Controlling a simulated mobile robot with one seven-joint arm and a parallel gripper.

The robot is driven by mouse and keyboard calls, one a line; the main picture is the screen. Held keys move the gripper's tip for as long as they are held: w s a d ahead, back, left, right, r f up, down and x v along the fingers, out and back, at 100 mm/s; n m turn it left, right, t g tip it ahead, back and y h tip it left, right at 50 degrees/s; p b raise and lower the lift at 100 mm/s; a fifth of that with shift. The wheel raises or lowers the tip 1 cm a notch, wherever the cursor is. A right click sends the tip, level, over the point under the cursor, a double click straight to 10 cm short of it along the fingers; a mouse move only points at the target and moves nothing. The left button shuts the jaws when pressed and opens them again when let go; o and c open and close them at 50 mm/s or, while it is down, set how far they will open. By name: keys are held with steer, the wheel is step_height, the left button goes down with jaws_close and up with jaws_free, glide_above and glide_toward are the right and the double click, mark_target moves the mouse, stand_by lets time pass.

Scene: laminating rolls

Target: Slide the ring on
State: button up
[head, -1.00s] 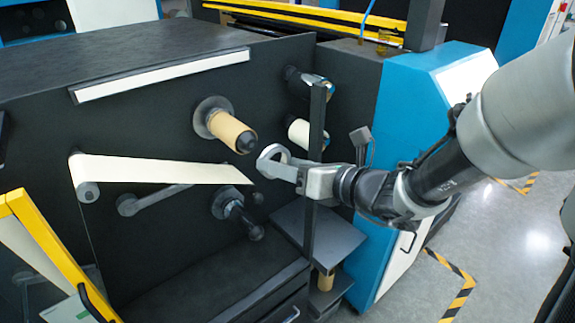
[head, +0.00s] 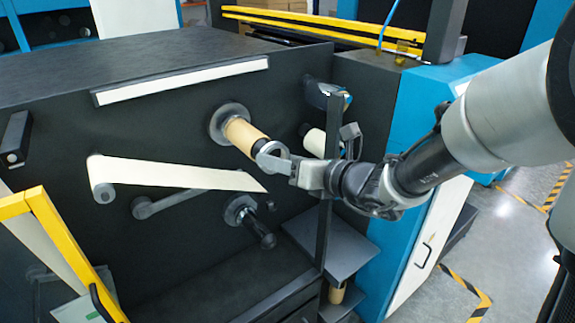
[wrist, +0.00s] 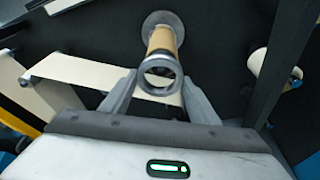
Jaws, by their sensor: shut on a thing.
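A grey metal ring (head: 269,147) is held between the fingers of my gripper (head: 284,165), which is shut on it. In the wrist view the ring (wrist: 160,92) sits between the two fingertips of my gripper (wrist: 158,92). A tan cardboard core (head: 243,135) sits on a shaft that sticks out of the black machine panel, with a grey flange (head: 221,118) at its base. In the wrist view the core (wrist: 163,41) shows directly beyond the ring, and its near end shows through the opening. I cannot tell whether the ring is around the core's end or just in front of it.
A black upright post (head: 327,200) stands close to my gripper. A white roll (head: 315,141) is behind it. A cream web (head: 180,174) runs below the core, and a dark spindle (head: 252,224) sticks out lower down. A yellow frame (head: 65,240) is at left.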

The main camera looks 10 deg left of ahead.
steer(key=shift+w+a, duration=1.35)
steer(key=shift+a, duration=0.2)
steer(key=shift+a+r, duration=0.1)
steer(key=shift+c, duration=1.7)
steer(key=shift+s, duration=0.1)
steer(key=shift+d, duration=0.25)
steer(key=o, duration=1.5)
